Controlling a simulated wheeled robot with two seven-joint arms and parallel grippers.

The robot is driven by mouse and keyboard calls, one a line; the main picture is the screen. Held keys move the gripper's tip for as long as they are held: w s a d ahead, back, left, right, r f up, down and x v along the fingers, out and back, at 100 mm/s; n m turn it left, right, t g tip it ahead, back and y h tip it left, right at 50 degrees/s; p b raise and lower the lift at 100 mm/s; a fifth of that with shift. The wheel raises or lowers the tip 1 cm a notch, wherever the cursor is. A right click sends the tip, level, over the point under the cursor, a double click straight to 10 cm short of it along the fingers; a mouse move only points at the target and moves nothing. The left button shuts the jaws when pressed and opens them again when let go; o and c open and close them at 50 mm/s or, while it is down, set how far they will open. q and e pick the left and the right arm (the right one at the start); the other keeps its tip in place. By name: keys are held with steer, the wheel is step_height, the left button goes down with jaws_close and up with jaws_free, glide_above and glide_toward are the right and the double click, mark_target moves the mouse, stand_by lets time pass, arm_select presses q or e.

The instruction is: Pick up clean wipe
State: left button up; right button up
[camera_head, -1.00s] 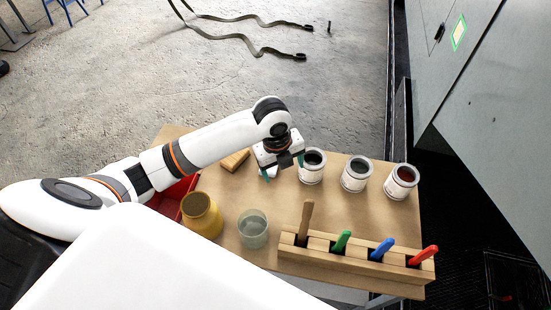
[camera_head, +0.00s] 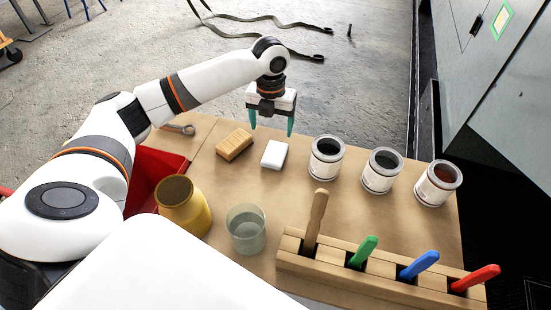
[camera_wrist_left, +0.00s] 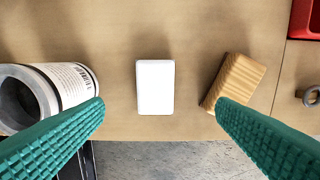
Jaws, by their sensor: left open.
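The clean wipe looks like a small white block (camera_head: 274,154) lying flat on the table, between a wooden block and the cans. It also shows in the left wrist view (camera_wrist_left: 155,87), centred ahead of the fingers and apart from them. My left gripper (camera_head: 271,124) is open and empty, with teal fingers pointing down above the table, just beyond the white block. In the left wrist view its fingers (camera_wrist_left: 160,112) are spread wide on either side of the block. My right gripper is not in view.
A wooden block (camera_head: 234,144) lies left of the white one. Several cans (camera_head: 326,160) stand to the right. A yellow jar (camera_head: 184,210), a clear cup (camera_head: 246,232), a red bin (camera_head: 150,175) and a wooden rack (camera_head: 380,275) with coloured handles surround the table's middle (camera_head: 290,195).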

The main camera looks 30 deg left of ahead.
arm_select(q)
glide_above(274, 154)
steer(key=f, duration=0.6)
steer(key=shift+s+a, duration=0.1)
steer(key=shift+a, duration=0.15)
steer(key=shift+d+f, duration=0.15)
steer(key=shift+f, duration=1.15)
steer(key=shift+d+f, duration=0.15)
steer(key=shift+f, duration=1.15)
steer(key=c, duration=1.1)
